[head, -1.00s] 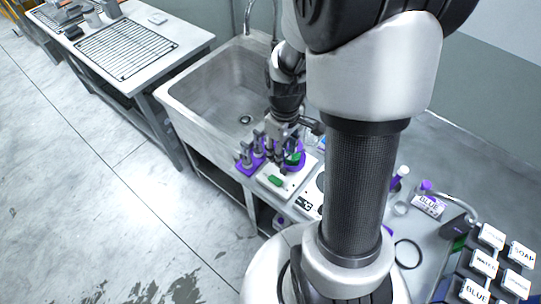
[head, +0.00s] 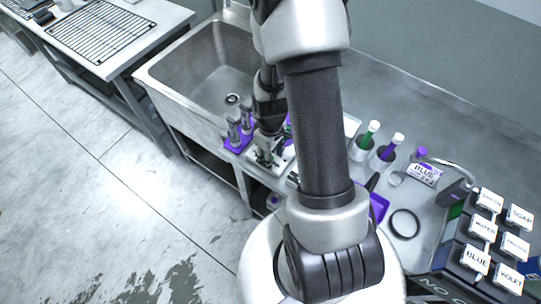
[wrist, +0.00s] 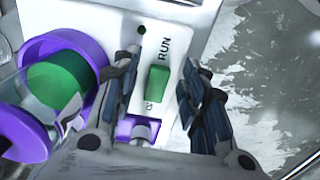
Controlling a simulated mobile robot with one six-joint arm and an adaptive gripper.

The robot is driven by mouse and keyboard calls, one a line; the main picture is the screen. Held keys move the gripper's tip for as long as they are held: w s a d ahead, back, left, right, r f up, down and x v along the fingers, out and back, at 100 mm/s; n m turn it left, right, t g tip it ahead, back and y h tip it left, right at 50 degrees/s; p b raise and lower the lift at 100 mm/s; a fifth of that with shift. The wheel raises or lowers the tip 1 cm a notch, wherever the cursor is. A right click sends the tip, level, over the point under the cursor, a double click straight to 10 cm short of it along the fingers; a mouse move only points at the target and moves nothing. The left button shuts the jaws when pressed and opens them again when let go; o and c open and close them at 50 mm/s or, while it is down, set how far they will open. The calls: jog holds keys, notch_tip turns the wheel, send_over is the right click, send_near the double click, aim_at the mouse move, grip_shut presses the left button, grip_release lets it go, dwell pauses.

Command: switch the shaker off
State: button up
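The shaker is a white box with a purple holder, mostly hidden by my arm in the head view. Its white top panel (wrist: 190,38) fills the upper middle of the wrist view. On it is a green rocker switch (wrist: 158,85) with RUN printed at its upper end and a mark at its lower end, partly legible. My gripper (wrist: 161,68) is open and empty, with one dark finger on each side of the switch. Contact with the switch cannot be told. In the head view my gripper (head: 264,157) is over the shaker's front part.
A clear vessel with a green part (wrist: 58,85) sits in a purple ring (wrist: 60,45) close left of my gripper. Purple-based posts (head: 236,135) stand beside the shaker, near the sink (head: 190,68). Capped tubes (head: 391,148) and labelled buttons (head: 477,260) are to the right.

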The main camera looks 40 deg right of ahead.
jog(key=shift+f, duration=0.1)
jog(key=shift+c, duration=0.4)
grip_shut()
